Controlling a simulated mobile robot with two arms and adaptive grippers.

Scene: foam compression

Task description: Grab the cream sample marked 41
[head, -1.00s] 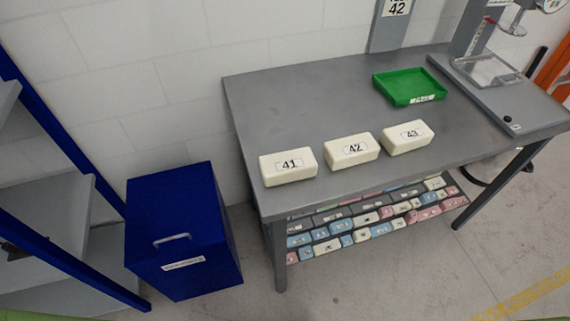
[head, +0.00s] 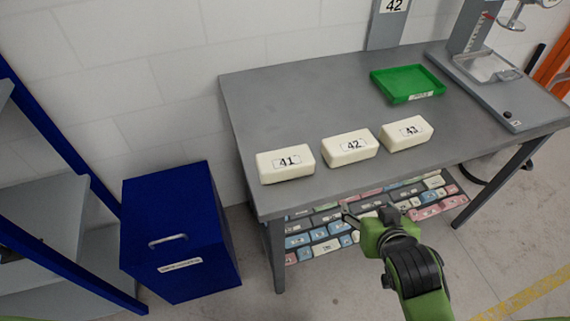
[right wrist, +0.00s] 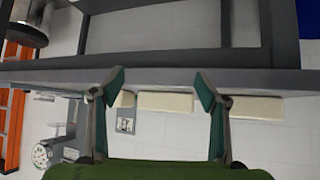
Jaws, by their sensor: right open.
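The cream sample marked 41 (head: 286,163) lies flat at the left of a row of three cream blocks near the front edge of the grey table (head: 290,105). Its label faces up. My right gripper (head: 367,211) is in front of the table edge, to the right of and nearer than block 41, apart from it. In the right wrist view the gripper (right wrist: 160,88) is open and empty, its two teal-tipped fingers spread. A cream block, apparently 41 (right wrist: 258,107), shows beyond the right finger, with its label not visible. My left gripper is not in view.
Blocks 42 (head: 350,146) and 43 (head: 405,133) stand to the right of 41. A green tray (head: 425,95) and a press stand (head: 495,80) are farther back. Several coloured samples fill the shelf below. A blue bin (head: 180,235) stands left of the table.

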